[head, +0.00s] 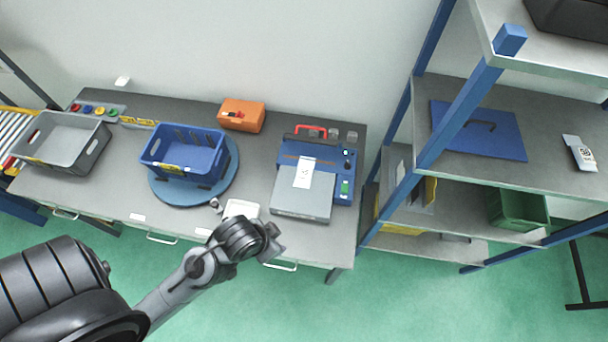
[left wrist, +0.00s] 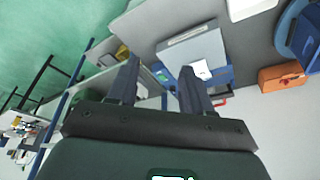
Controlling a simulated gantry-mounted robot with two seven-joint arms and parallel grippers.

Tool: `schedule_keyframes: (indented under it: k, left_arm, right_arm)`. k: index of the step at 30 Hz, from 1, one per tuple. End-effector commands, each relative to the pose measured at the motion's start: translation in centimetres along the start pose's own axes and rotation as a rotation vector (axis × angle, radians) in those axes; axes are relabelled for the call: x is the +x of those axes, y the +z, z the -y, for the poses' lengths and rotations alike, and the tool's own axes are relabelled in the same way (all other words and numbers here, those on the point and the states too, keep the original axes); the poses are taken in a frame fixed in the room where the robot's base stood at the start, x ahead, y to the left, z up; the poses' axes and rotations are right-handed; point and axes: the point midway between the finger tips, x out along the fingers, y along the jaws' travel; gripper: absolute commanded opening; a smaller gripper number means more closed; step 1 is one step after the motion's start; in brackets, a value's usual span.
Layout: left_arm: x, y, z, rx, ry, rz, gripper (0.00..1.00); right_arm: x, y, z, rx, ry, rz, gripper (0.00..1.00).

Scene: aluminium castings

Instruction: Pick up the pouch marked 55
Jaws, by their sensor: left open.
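A flat white pouch (head: 303,172) with small dark print lies on the grey plate of a blue sealing machine (head: 345,165) on the bench. It also shows in the left wrist view (left wrist: 202,69), beside one fingertip. Another white packet (head: 579,153) with a dark print lies on the shelf at the right. I cannot read the number on either. My left gripper (head: 274,243) is in front of the bench's front edge, apart from both packets. In the left wrist view its two fingers (left wrist: 160,68) are spread with nothing between them. My right gripper is not in view.
A blue crate (head: 184,151) stands on a round blue turntable (head: 231,170). A grey tray (head: 99,149) and an orange box (head: 242,115) are on the bench. A blue-posted shelf rack (head: 462,105) stands at the right, with a green bin (head: 518,209). Green floor (head: 400,300) is clear.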

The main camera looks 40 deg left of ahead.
Motion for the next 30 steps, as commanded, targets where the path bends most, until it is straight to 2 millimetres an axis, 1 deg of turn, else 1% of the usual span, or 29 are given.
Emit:
schedule_keyframes:
  k: [1, 9, 16, 20, 23, 26, 28, 30]
  left_arm:
    - [0.0, 0.0, 0.0, 0.0, 0.0, 0.0, 0.58]
    - [0.0, 0.0, 0.0, 0.0, 0.0, 0.0, 1.0]
    - [0.0, 0.0, 0.0, 0.002, 0.0, 0.001, 1.0]
    - [0.0, 0.0, 0.0, 0.054, 0.0, -0.001, 1.0]
    - [0.0, -0.3, 0.0, 0.163, -0.002, -0.017, 1.0]
    - [0.1, -1.1, 0.3, 0.318, -0.01, -0.055, 1.0]
    - [0.5, -1.5, 0.6, 0.445, -0.024, -0.081, 1.0]
    - [1.4, -1.8, 0.6, 0.585, -0.036, -0.102, 1.0]
  right_arm:
    - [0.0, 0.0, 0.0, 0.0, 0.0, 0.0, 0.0]
    - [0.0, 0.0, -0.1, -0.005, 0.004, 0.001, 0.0]
    - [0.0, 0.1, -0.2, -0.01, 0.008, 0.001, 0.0]
    - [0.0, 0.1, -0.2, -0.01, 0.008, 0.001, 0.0]
    - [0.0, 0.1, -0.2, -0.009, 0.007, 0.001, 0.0]
    - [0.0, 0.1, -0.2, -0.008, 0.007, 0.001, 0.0]
    - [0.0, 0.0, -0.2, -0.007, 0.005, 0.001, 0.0]
    - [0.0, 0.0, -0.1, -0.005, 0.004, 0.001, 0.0]
